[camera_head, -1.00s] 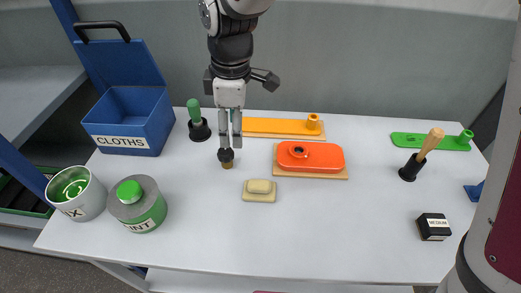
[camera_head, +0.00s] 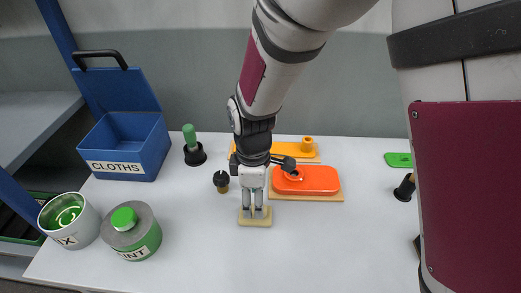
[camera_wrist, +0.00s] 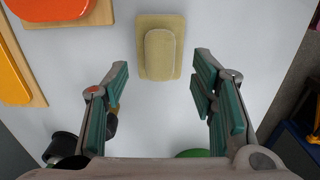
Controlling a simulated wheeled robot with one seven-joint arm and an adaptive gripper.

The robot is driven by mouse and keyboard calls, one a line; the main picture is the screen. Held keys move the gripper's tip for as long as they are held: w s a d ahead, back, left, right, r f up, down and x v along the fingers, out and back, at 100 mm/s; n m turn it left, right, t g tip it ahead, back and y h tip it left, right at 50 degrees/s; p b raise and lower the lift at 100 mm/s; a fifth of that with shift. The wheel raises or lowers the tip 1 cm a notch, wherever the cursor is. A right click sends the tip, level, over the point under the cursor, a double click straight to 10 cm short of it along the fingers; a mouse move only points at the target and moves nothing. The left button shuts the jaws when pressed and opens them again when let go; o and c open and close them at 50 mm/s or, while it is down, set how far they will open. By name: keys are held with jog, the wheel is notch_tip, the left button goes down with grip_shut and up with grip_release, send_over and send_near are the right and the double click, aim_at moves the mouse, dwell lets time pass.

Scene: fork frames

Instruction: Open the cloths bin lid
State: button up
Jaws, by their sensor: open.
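The blue cloths bin (camera_head: 148,160) stands at the left back of the table with a white CLOTHS label on its front. Its blue lid (camera_head: 112,88) is raised and tilted back, with a black handle on top, and the bin's inside shows. My gripper (camera_head: 256,214) is well to the right of the bin, pointing down over a tan block on a beige plate (camera_head: 248,222). In the wrist view my gripper (camera_wrist: 160,105) has its fingers wide apart with nothing between them. The tan block (camera_wrist: 159,55) lies beyond the fingertips there.
A green-handled tool in a black holder (camera_head: 193,150) and a small dark knob (camera_head: 221,182) stand between bin and gripper. An orange-red piece (camera_head: 318,180) lies behind right. A green-lined pot (camera_head: 68,218) and a grey-green can (camera_head: 133,234) stand front left. The front middle table is clear.

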aim_at(266, 222)
notch_tip(266, 222, down, 4)
jog(key=shift+d+f, duration=0.1)
jog(key=shift+f, duration=0.1)
grip_shut()
jog(key=shift+r, duration=0.1)
